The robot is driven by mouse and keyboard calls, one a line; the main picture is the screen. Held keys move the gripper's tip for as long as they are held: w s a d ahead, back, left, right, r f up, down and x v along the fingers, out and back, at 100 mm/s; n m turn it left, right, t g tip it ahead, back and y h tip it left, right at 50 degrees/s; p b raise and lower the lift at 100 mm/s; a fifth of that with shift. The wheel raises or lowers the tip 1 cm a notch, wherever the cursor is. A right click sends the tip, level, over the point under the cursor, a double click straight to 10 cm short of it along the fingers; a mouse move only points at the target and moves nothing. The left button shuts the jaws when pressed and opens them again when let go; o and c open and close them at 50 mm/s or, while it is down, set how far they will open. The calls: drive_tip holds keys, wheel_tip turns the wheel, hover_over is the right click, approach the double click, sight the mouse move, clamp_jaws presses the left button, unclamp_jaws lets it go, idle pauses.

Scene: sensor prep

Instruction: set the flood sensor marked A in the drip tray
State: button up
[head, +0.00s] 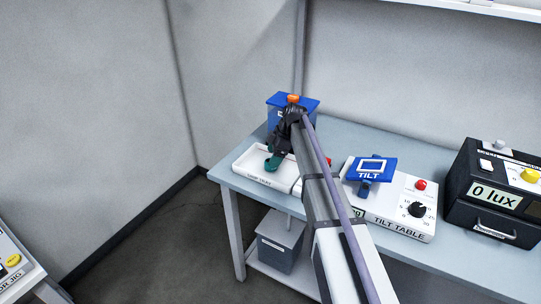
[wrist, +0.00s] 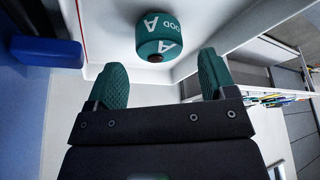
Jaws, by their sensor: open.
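The flood sensor marked A (wrist: 158,36) is a small dark green drum with white lettering. In the wrist view it is just beyond my open fingertips and centred between them, with white surface around it. It appears to rest on the floor of the drip tray. The white drip tray (head: 247,165) is at the left end of the bench in the head view. My gripper (head: 274,158) is over that tray, its green fingers apart and holding nothing. They also show in the wrist view (wrist: 161,74). In the head view I cannot separate the sensor from the fingers.
A blue-lidded box (head: 312,104) stands behind the tray. The tilt table (head: 402,220) with its blue tilt plate (head: 370,168) is right of my arm, and a black lux box (head: 492,195) is further right. A grey bin (head: 280,242) is on the lower shelf.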

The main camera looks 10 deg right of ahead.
drive_tip(key=p+v, duration=0.5)
drive_tip(key=v, duration=0.3)
drive_tip(key=s+a+m+h, duration=0.2)
drive_tip(key=s+m, duration=0.6)
drive_tip(key=s, duration=0.7)
drive_tip(key=s+a+f+m+h, duration=0.1)
drive_tip(key=s+m, duration=0.7)
drive_tip(key=s, duration=0.8)
drive_tip(key=shift+s+a+g+h, duration=0.2)
drive_tip(key=shift+a+g+h, duration=0.1)
drive_tip(key=shift+a+h, duration=0.6)
